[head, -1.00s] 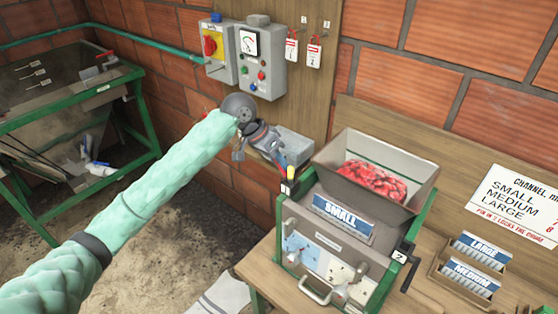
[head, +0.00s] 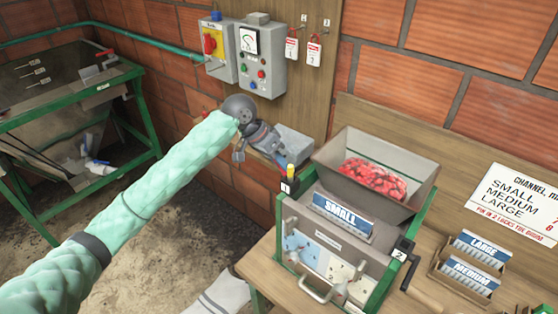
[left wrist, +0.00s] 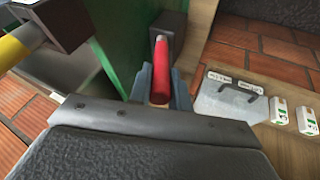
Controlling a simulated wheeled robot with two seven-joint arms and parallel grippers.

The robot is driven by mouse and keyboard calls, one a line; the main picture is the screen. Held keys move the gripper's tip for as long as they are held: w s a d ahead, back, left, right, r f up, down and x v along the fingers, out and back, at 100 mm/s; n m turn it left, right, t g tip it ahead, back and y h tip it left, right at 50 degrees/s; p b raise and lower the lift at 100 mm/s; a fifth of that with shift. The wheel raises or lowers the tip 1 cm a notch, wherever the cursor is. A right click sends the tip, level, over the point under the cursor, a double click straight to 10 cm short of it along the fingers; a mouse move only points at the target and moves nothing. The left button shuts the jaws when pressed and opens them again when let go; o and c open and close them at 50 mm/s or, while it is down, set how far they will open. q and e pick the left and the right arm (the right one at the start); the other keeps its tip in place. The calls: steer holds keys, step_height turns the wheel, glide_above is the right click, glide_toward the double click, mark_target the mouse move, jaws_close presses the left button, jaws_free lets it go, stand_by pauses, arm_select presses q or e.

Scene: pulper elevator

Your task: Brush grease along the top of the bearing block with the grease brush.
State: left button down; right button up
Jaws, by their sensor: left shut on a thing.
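My left gripper (head: 272,145) is beside the wall, above and behind the green-framed machine. In the left wrist view its fingers (left wrist: 160,88) are shut around a red handle (left wrist: 161,65), which I take for the grease brush. The bristles cannot be made out. A dark block (left wrist: 168,38) shows just beyond the handle; I cannot tell whether they touch. My right gripper is not in view.
The machine has a hopper (head: 387,155) of red fruit and a yellow-handled pin (head: 290,172) at its left corner. Control boxes (head: 260,60) and tags (head: 314,52) hang on the wall above.

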arm_select(q)
steer(key=shift+w+d, duration=0.1)
steer(key=shift+w, duration=0.05)
steer(key=shift+w+d, duration=0.5)
steer(key=shift+w, duration=0.2)
steer(key=shift+w+d, duration=0.1)
steer(key=shift+w+d, duration=0.5)
steer(key=shift+w, duration=0.25)
stand_by(0.4)
steer(key=shift+w+d+f, duration=0.15)
steer(key=shift+w+d, duration=0.45)
steer(key=shift+w, duration=0.2)
steer(key=shift+s+a, duration=0.6)
steer(key=shift+s, duration=0.25)
